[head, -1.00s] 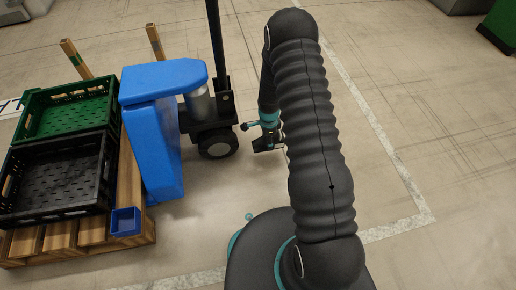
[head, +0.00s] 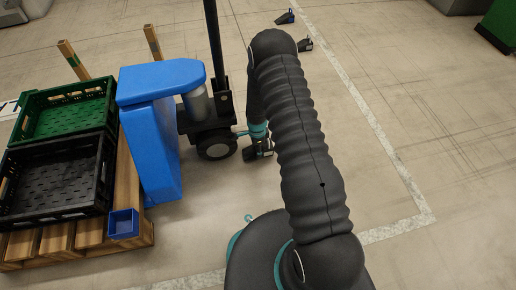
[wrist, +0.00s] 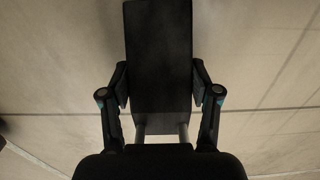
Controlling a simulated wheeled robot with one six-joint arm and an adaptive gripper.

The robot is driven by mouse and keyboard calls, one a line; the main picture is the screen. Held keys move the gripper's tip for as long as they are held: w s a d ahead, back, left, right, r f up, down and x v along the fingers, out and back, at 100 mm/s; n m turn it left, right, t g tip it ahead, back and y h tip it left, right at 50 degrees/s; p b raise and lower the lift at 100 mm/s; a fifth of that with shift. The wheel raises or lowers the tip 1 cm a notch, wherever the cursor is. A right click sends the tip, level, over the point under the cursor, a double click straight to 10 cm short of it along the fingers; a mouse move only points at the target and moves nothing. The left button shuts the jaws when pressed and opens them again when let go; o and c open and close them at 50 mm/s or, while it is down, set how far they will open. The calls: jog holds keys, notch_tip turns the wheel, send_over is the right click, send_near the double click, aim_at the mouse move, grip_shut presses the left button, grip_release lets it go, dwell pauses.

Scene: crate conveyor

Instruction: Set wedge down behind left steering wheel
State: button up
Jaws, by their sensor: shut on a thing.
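The wedge (wrist: 158,65) is a long dark block between the two fingers of my gripper (wrist: 160,100) in the wrist view. My gripper is shut on it. In the head view, my gripper (head: 258,146) is low near the floor, just right of the black steering wheel with a pale hub (head: 216,146). The wedge shows there only as a small dark shape (head: 251,154), partly hidden by the gripper and arm. A narrow gap seems to lie between it and the wheel. I cannot tell whether the wedge touches the floor.
The wheel belongs to a vehicle with a blue body (head: 150,140) and black mast (head: 213,45). Two more dark wedges (head: 286,17) (head: 305,45) lie on the floor behind. A pallet (head: 75,238) with green and black crates (head: 55,218) stands left. Floor to the right is clear.

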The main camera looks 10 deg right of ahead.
jog(key=shift+f+b, duration=0.35)
jog(key=shift+f, duration=0.05)
jog(key=shift+f, duration=0.2)
jog(key=o, duration=1.7)
jog(key=shift+c, duration=0.2)
